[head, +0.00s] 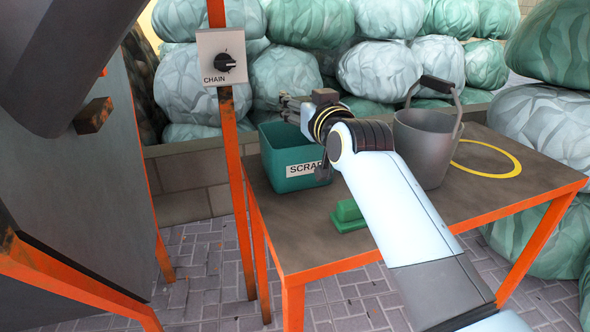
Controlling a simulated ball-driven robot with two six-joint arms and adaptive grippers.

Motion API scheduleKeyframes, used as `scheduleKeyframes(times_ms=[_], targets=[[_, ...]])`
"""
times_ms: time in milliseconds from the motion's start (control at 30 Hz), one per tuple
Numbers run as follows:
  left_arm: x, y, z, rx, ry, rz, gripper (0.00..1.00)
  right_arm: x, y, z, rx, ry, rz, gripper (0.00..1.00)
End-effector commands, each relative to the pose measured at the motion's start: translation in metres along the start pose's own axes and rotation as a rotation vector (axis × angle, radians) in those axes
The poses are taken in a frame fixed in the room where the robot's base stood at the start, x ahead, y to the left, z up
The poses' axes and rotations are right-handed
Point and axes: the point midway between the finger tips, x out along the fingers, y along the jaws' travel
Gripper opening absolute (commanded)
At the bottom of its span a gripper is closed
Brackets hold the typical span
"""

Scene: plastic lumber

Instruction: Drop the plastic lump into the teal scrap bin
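The teal scrap bin (282,176), labelled SCRAP, stands on the left end of the brown table. My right arm reaches in from the lower right, across the table. Its gripper (286,107) is over the bin, fingers pointing left. The fingers are small and partly hidden by the wrist, so I cannot tell whether they are open or shut, or whether they hold anything. I cannot make out a plastic lump for certain. The inside of the bin is mostly hidden. My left gripper is not in view.
A grey bucket (424,150) with a raised handle stands right of my arm, near a yellow ring (488,160) on the table (330,250). A green block (348,214) lies in front of the bin. An orange post with a CHAIN switch (222,62) stands left of the table.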

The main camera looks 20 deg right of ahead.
Motion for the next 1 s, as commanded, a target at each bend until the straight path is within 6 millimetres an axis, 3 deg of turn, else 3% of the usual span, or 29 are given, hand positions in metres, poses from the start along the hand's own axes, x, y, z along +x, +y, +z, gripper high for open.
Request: scheduleKeyframes(times_ms=[33, 200, 633, 667, 833, 1000], targets=[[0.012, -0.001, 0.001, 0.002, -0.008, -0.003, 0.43, 0.001, 0.0, 0.016, 0.001, -0.003, 0.0, 0.15], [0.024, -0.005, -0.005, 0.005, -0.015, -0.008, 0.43, 0.001, 0.0, 0.031, 0.001, -0.003, 0.0, 0.15], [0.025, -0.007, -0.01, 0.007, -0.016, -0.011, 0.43, 0.001, 0.0, 0.033, 0.0, 0.001, 0.0, 0.15], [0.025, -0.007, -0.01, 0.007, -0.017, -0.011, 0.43, 0.001, 0.0, 0.033, 0.0, 0.001, 0.0, 0.5], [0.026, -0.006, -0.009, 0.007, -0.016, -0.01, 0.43, 0.001, 0.0, 0.033, 0.0, 0.0, 0.0, 0.73], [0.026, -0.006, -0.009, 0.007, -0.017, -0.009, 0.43, 0.001, 0.001, 0.033, 0.0, 0.0, 0.0, 0.74]])
